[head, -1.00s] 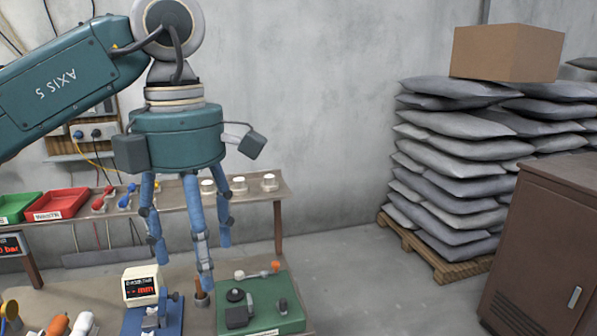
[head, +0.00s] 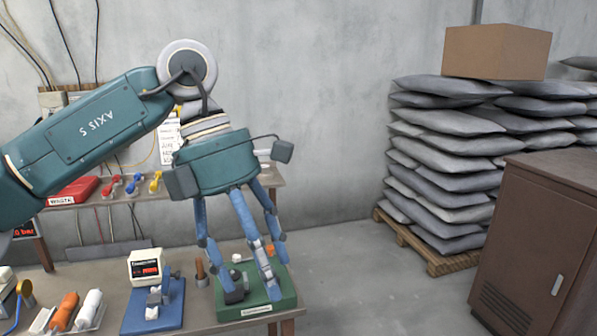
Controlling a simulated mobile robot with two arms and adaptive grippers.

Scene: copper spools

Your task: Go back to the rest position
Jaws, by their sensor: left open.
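My left gripper (head: 247,255) hangs from the teal arm in the head view. Its blue fingers are spread and point down, with nothing held between them. The fingers are in front of the green tray (head: 285,299) at the right end of the workbench (head: 100,278) and hide part of what is on it. I cannot tell how high above the tray the fingertips are. My right gripper is not in view.
A blue-based device with a small display (head: 146,268) stands left of the tray. A shelf (head: 150,192) with a red bin (head: 72,191) runs behind. Stacked grey sacks (head: 445,170) with a cardboard box (head: 497,52) and a brown cabinet (head: 535,240) stand right. Floor between is clear.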

